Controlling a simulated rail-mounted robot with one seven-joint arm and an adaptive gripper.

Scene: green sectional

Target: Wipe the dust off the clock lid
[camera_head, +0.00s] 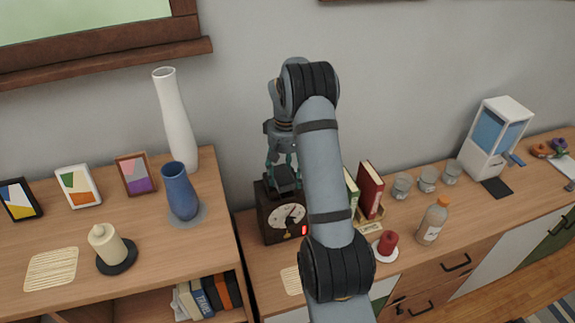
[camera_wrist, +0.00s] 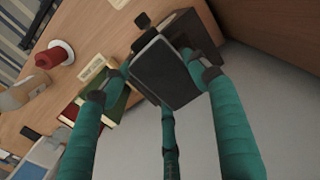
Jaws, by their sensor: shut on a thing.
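The clock (camera_head: 278,220) is a dark box with a round pale dial and a small red mark, standing on the lower wooden cabinet against the wall. Its dark side also shows in the wrist view (camera_wrist: 200,32), partly behind the held block. My gripper (camera_head: 284,168) is directly above the clock, its teal fingers pointing down. They are shut on a dark grey flat block (camera_wrist: 166,72), which is at the clock's top. I cannot tell whether the block touches the lid. The lid is mostly hidden, and I cannot make out dust on it.
Books (camera_head: 370,188) stand right of the clock, with a red candle (camera_head: 387,244), a bottle (camera_head: 432,221) and several glasses (camera_head: 402,185) beyond. On the higher cabinet at left are a blue vase (camera_head: 180,192), a tall white vase (camera_head: 175,120) and a cream candle (camera_head: 107,243).

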